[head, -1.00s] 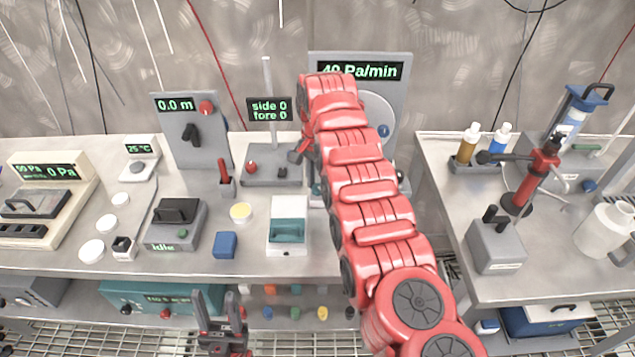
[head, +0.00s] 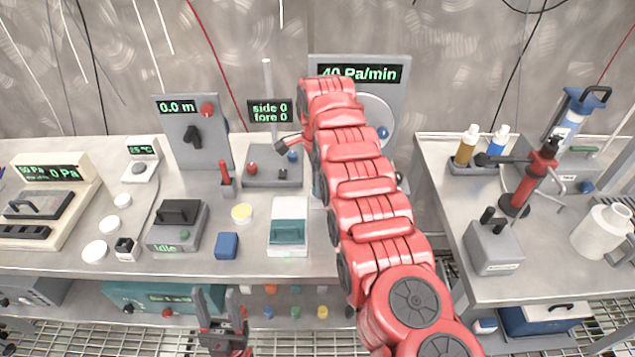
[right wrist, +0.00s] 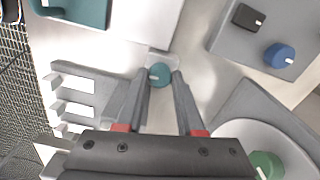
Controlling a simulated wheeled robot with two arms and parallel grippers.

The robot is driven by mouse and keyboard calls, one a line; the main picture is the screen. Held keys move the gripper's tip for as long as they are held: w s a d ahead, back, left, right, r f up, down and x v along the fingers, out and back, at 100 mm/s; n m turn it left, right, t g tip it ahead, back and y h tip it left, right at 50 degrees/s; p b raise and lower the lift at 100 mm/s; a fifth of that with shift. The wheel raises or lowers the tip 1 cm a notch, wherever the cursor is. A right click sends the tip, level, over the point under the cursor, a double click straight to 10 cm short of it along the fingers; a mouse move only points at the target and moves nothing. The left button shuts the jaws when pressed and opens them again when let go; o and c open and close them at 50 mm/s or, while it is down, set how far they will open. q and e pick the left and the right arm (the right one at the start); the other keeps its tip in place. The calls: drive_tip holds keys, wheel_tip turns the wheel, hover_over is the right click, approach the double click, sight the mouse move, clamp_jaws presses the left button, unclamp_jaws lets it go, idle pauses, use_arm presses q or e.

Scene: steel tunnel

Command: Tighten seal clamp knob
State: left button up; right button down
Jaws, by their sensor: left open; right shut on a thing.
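A small teal knob (right wrist: 160,74) with a pale pointer mark sits on a small grey block in the right wrist view. My right gripper (right wrist: 161,78) has its two fingertips on either side of this knob and is shut on it. In the head view my red right arm hides the knob and the fingers. My left gripper (head: 221,296) is open and empty, low in front of the bench's front edge. I cannot read any label that names the knob.
A panel (head: 399,98) reading 40 Pa/min stands behind my right arm. A green knob (right wrist: 266,165) and a blue knob (right wrist: 279,55) are near the right gripper. A white-and-teal box (head: 288,232) and a blue cube (head: 227,245) stand on the bench.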

idle(0.5)
drive_tip(key=c, duration=0.5)
unclamp_jaws()
drive_tip(key=shift+r, duration=0.35)
wheel_tip(320, 180, up, 5)
drive_tip(key=shift+w+d+r+p, duration=0.1)
drive_tip(key=shift+p, duration=0.8)
wheel_tip(320, 180, up, 12)
drive_tip(key=p, duration=1.1)
drive_tip(key=shift+f, duration=0.25)
